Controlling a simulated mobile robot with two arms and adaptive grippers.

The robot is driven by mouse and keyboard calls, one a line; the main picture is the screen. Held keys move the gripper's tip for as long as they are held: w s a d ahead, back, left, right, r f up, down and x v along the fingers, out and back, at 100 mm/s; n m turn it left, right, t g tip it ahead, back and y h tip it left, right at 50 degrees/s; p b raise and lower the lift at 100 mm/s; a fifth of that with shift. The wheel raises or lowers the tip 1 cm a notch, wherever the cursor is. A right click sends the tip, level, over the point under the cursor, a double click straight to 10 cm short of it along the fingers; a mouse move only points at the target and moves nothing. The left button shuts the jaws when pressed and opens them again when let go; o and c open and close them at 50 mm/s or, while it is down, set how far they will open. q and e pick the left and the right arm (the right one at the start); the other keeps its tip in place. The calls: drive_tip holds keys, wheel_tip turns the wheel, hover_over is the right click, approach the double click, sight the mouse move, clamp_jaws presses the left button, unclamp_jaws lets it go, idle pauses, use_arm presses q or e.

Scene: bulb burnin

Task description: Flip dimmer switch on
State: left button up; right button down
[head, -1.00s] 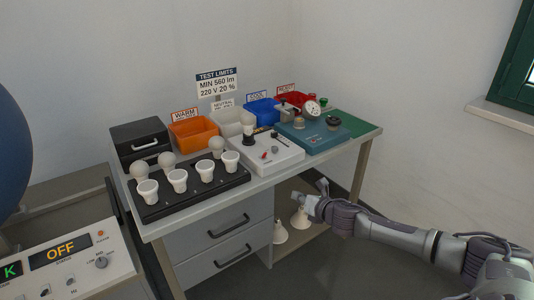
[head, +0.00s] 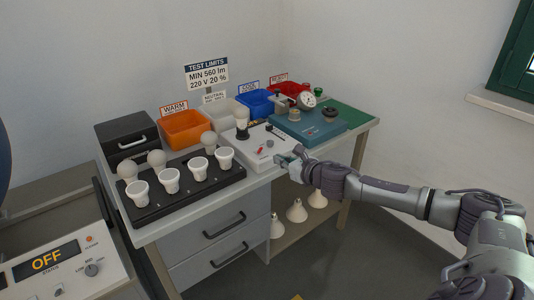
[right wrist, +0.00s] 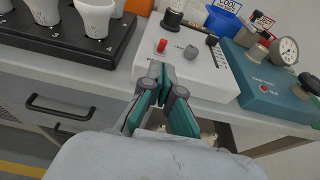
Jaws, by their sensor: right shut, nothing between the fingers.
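The white dimmer box (head: 238,153) stands on the table between the black bulb rack and the blue device. In the right wrist view the dimmer box (right wrist: 207,78) shows a red switch (right wrist: 162,46) and a grey knob (right wrist: 191,52) on its top. The red switch also shows in the head view (head: 260,150). Whether the switch is on or off is too small to tell. My right gripper (head: 284,160) is shut and empty at the front edge of the box. In the right wrist view its fingertips (right wrist: 161,72) lie just in front of the red switch. My left gripper is out of view.
A black rack (head: 190,199) with several white bulbs stands to the left. A blue device (head: 310,131) with a gauge stands to the right. Coloured bins, including an orange bin (head: 186,132), line the back. A panel (head: 60,262) reading OFF stands at lower left.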

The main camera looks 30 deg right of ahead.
sight(260, 152)
drive_tip(key=x, duration=0.6)
drive_tip(key=shift+p, duration=0.3)
drive_tip(key=shift+w+f, duration=0.2)
drive_tip(key=shift+w, duration=0.4)
